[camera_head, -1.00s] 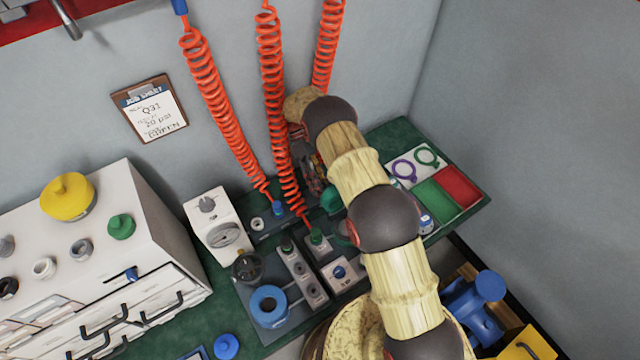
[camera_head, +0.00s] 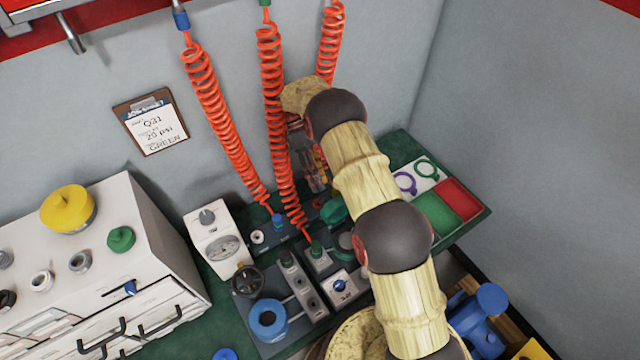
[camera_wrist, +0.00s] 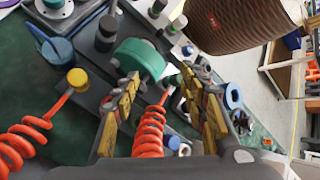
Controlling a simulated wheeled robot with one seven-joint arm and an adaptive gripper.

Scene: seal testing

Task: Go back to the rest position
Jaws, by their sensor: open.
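My gripper (camera_head: 315,170) is above the green bench beside the middle orange coiled hose (camera_head: 272,100), partly hidden by my arm. In the wrist view my gripper (camera_wrist: 163,82) is open, with its two yellow-and-grey fingers apart. An orange coil (camera_wrist: 150,130) shows in the gap between them in the picture; I cannot tell whether it touches them. A green round part (camera_wrist: 138,60) lies beyond the fingertips. The middle hose's lower end meets a green fitting (camera_head: 316,246) on the test station. I see nothing held in the fingers.
A white gauge box (camera_head: 215,235), a black knob (camera_head: 247,281) and a blue ring (camera_head: 268,320) stand left of my arm. A tray with green and red sections (camera_head: 436,214) is at the right. Two more orange hoses hang nearby. A clipboard (camera_head: 150,123) is on the wall.

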